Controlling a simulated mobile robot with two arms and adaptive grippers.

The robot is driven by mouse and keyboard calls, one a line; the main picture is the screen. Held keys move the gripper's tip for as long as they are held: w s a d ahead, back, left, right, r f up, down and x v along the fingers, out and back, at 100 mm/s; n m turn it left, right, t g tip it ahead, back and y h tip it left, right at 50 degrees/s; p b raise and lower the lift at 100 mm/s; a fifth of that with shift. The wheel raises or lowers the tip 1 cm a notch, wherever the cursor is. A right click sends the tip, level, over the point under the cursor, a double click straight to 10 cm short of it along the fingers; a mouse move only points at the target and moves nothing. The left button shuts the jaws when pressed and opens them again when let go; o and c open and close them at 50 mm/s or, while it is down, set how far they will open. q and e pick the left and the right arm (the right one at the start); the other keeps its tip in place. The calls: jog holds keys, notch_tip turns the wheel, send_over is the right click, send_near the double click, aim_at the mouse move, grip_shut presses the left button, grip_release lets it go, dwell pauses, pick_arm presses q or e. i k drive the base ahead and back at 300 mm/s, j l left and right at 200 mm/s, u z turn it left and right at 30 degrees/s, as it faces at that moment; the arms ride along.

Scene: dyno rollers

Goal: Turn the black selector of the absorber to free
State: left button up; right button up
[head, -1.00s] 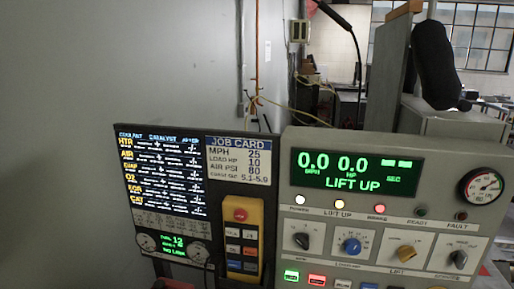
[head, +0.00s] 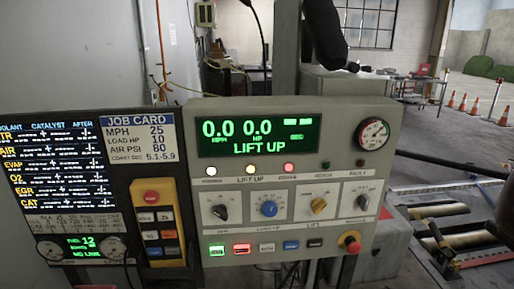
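The grey control panel (head: 290,109) stands in front of me in the head view, with a row of rotary selectors. The green display (head: 258,136) reads 0.0 MPH, 0.0 HP and LIFT UP. Neither gripper is in view.
A red emergency button (head: 351,243) sticks out at the panel's lower right. A dark screen (head: 62,185), a job card (head: 140,136) and a yellow button box (head: 157,222) are at left. Roller equipment (head: 455,210) lies on the floor at right, with orange cones (head: 475,106) behind.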

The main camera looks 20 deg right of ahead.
aim_at(375, 252)
jog(key=z, duration=1.35)
